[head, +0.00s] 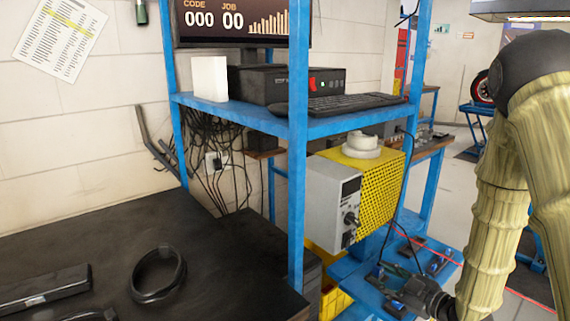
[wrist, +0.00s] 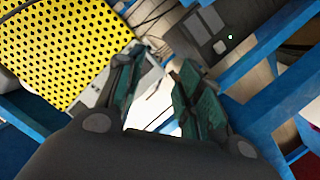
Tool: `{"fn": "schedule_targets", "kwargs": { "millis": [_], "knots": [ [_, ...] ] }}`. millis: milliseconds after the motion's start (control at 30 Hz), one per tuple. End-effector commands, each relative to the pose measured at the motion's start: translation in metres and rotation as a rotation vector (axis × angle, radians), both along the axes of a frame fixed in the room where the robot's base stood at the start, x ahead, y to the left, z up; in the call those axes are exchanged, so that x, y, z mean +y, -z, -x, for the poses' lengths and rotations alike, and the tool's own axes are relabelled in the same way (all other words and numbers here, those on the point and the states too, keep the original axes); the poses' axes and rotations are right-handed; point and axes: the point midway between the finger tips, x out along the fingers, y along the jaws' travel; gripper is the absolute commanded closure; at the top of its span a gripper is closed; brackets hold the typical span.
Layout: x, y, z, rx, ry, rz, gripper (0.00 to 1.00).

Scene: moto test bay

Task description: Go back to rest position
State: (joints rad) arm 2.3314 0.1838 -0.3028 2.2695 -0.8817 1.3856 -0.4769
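My gripper (head: 402,283) is at the lower right of the head view, in front of the lower part of the blue rack (head: 297,150). The arm, in a yellowish sleeve, hangs down along the right side. In the wrist view my gripper (wrist: 155,85) has its two fingers apart with nothing between them. Beyond the fingers the wrist view shows part of a yellow perforated box (wrist: 60,45) and blue rack bars.
A grey unit (head: 332,200) with a knob stands beside the yellow perforated box. A keyboard (head: 352,103) lies on the rack's upper shelf. A black table (head: 110,245) with a black ring (head: 158,293) is at the left. Open floor shows at the far right.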

Motion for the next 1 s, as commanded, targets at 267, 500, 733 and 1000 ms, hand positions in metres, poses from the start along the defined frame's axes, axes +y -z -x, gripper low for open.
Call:
{"fn": "schedule_targets", "kwargs": {
  "millis": [267, 500, 733, 1000],
  "knots": [
    [0.015, 0.141, 0.058, 0.422, 0.231, -0.06, 0.63],
    [0.027, 0.241, 0.147, 0.777, 0.453, -0.09, 0.63],
    [0.04, 0.31, 0.259, 1.105, 0.686, -0.097, 0.63],
    [0.053, 0.342, 0.364, 1.363, 0.905, -0.078, 0.63]
  ]
}}
